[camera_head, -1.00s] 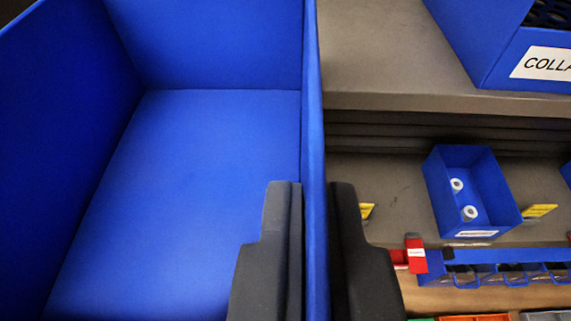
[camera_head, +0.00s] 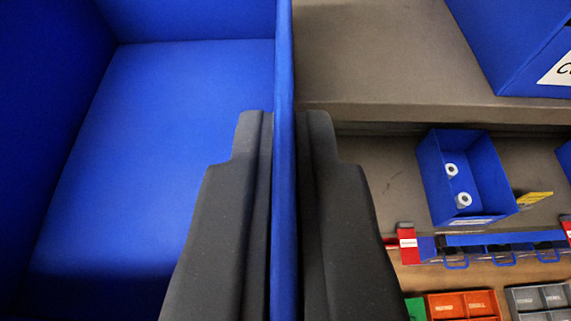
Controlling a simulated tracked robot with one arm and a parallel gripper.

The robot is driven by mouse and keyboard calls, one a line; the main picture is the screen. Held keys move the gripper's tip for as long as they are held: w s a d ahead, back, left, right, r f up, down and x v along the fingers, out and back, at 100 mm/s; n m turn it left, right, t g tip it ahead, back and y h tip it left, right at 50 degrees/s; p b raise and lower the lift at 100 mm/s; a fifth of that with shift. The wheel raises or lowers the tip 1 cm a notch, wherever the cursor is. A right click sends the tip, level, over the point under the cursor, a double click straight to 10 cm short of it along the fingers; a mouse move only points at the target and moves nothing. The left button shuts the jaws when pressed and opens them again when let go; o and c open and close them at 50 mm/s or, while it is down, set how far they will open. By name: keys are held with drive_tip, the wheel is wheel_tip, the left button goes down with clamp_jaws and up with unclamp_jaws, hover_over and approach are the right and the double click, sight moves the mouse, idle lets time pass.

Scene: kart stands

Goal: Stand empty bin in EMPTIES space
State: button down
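A large blue bin (camera_head: 150,150) fills the left of the view. Its inside shows bare blue floor and walls, with nothing in the part I see. My gripper (camera_head: 284,125) straddles the bin's right wall, one dark finger inside and one outside. Both fingers lie close against the wall, with no clear gap, so it looks shut on it. The bin's near end and underside are out of view. No EMPTIES marking shows.
At right, a grey shelf (camera_head: 400,60) bears a blue bin (camera_head: 515,45) with a partly cut-off label. Below, a small blue bin (camera_head: 488,185) holds two white rolls. Yellow tags, red holders, a blue rack and orange (camera_head: 463,305) and grey trays lie lower right.

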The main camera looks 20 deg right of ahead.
sight(284, 29)
drive_tip(key=shift+w+d+f+p, duration=0.1)
drive_tip(key=shift+w+d+p, duration=0.65)
drive_tip(key=shift+w, duration=1.8)
drive_tip(key=shift+w+d+f+p, duration=0.1)
drive_tip(key=shift+w+d+p, duration=0.65)
drive_tip(key=shift+w, duration=1.85)
drive_tip(key=shift+w+d+f+p, duration=0.1)
drive_tip(key=shift+w+d+p, duration=0.65)
drive_tip(key=shift+w, duration=1.8)
drive_tip(key=shift+s+d+f+b, duration=0.1)
drive_tip(key=shift+d+f+b, duration=0.1)
drive_tip(key=shift+f+b, duration=0.4)
drive_tip(key=shift+r, duration=0.15)
drive_tip(key=c, duration=1.6)
unclamp_jaws()
drive_tip(key=shift+o, duration=0.2)
drive_tip(key=b+v, duration=0.2)
drive_tip(key=v, duration=1.1)
drive_tip(key=shift+s+a+r, duration=0.1)
drive_tip(key=shift+s, duration=0.2)
wheel_tip(284, 29, down, 29)
drive_tip(key=d+n+t+y+b, duration=0.1)
drive_tip(key=n+t+y+b, duration=0.1)
drive_tip(key=b, duration=1.4)
drive_tip(key=shift+d+n+t+y, duration=0.35)
drive_tip(key=shift+n+y, duration=0.45)
drive_tip(key=shift+y, duration=0.3)
